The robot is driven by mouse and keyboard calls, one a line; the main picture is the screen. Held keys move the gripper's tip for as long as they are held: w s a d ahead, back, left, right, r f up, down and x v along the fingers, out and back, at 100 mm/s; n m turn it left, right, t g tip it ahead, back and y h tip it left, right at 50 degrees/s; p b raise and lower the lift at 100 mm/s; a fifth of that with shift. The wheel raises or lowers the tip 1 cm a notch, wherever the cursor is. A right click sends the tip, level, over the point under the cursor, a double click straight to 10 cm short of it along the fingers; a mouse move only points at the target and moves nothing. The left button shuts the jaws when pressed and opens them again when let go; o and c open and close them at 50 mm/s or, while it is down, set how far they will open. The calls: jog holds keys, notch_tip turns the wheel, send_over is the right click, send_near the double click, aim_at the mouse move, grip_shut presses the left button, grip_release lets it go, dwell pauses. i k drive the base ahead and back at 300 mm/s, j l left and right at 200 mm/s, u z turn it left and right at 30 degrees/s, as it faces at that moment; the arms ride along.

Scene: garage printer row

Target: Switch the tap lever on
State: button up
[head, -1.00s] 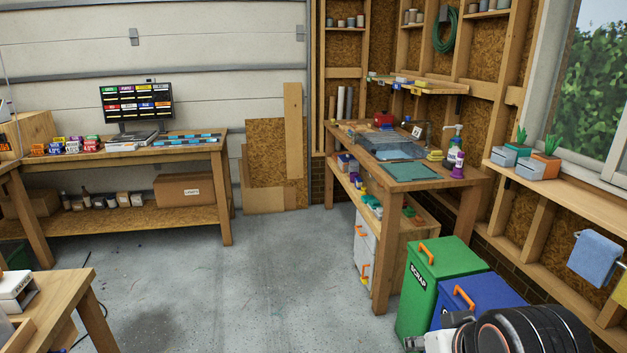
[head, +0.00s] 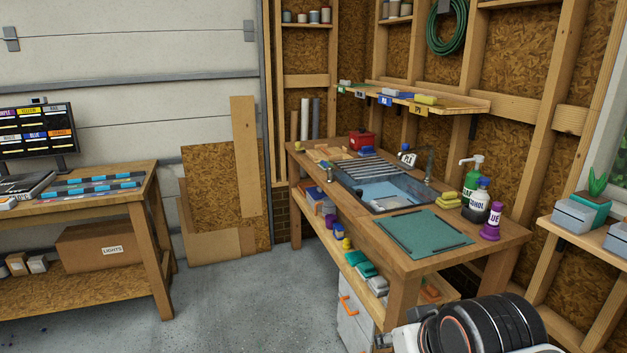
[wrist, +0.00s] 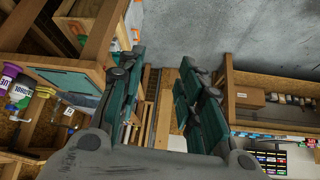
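The tap (head: 429,163) is a thin dark spout at the back right edge of the sink (head: 385,190), on the wooden workbench. Its lever is too small to make out, so I cannot tell its position. My gripper (wrist: 160,58) shows in the wrist view with its two dark teal fingers spread apart and nothing between them. It is well away from the tap. In the head view only part of my arm shows at the bottom right; the fingers are out of sight.
A green mat (head: 424,232) lies on the bench in front of the sink. A shelf (head: 460,103) hangs above. Grey floor (head: 235,300) is clear at left.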

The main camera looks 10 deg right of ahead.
aim_at(330, 169)
jog(key=i+j+z, duration=0.15)
jog(key=i, duration=0.35)
jog(key=i+j+u, duration=0.1)
jog(key=i+j, duration=0.15)
jog(key=i, duration=0.4)
jog(key=i+j+u, duration=0.1)
jog(key=i+j, duration=0.15)
jog(key=i, duration=0.4)
jog(key=i+j, duration=0.15)
jog(key=i, duration=0.5)
jog(key=i+j+u, duration=0.15)
jog(key=i, duration=0.5)
